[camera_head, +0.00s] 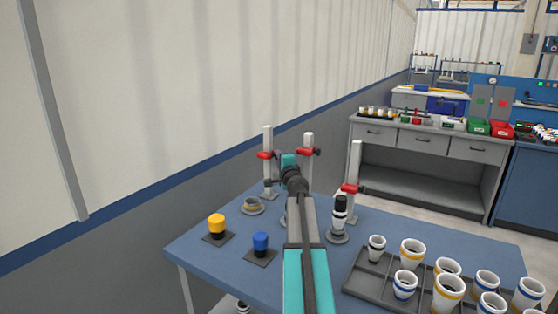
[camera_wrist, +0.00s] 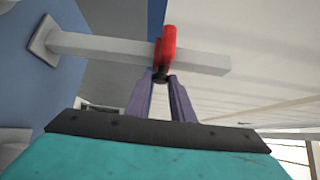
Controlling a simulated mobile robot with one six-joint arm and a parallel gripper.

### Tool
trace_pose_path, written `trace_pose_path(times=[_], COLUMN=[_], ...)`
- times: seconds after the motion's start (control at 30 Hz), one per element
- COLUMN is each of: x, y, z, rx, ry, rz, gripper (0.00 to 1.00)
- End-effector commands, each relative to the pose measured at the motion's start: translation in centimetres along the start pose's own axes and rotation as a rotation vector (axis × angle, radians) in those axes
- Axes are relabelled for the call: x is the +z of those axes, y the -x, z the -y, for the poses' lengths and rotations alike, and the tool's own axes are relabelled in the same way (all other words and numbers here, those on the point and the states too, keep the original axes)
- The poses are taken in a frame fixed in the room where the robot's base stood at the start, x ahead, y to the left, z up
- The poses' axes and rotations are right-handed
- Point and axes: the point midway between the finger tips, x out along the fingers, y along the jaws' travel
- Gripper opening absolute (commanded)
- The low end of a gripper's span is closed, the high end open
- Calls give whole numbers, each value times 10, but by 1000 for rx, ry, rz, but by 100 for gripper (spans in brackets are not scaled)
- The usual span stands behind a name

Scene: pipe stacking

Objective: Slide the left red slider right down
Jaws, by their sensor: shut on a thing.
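The left red slider (camera_head: 265,155) sits on the left white post (camera_head: 268,138), in its upper half. In the wrist view the same red slider (camera_wrist: 167,48) wraps the post (camera_wrist: 105,47), with a small black knob (camera_wrist: 159,76) towards me. My gripper (camera_wrist: 161,86) is shut on that knob, its two purple fingers on either side of it. In the head view my arm reaches across the table to the left post, and the fingers are too small to make out.
Two more posts with red sliders stand to the right, a middle one (camera_head: 308,140) and a right one (camera_head: 355,160). Yellow-topped (camera_head: 216,224) and blue-topped (camera_head: 261,242) pieces stand at the left front. A grey tray (camera_head: 352,278) holds several cups. A wall rises behind the table.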

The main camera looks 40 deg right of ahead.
Motion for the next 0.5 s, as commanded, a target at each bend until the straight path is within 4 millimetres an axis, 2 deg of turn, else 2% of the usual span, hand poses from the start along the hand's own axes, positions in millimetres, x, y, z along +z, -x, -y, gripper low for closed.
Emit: trace_pose_path(times=[0.03, 0.5], x=[-2, 0], y=[1, 1], z=[-11, -44], rx=[3, 3], ry=[3, 3], rz=[-1, 0], gripper=[0, 0])
